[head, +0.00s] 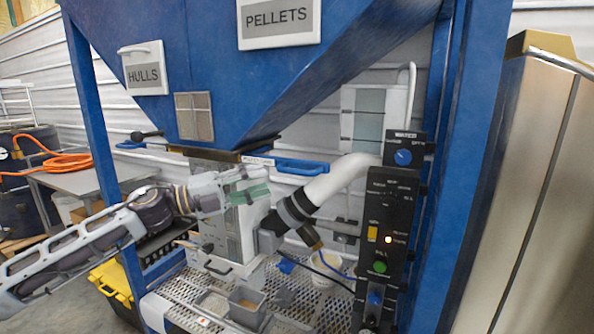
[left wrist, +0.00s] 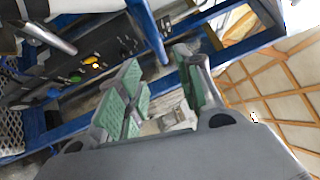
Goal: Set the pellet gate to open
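The blue hopper (head: 235,75) carries a PELLETS label (head: 279,18) and a HULLS label (head: 144,70). A blue handle bar (head: 300,167) sits under the hopper's outlet, to the right, below the PELLETS side. A black-knobbed lever (head: 148,134) sticks out to the left of the outlet. I cannot tell which one is the pellet gate or its setting. My left gripper (head: 256,192), with green pads, is in front of the box below the outlet, lower than and left of the blue bar. In the left wrist view its fingers (left wrist: 165,92) are apart and empty. My right gripper is not in view.
A white pipe with black cuffs (head: 340,178) runs right of my left gripper. The black control panel (head: 388,230) stands beside the blue right post (head: 470,160). A perforated metal deck (head: 205,302) holds a grey bin (head: 247,306) and a white bucket (head: 326,268).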

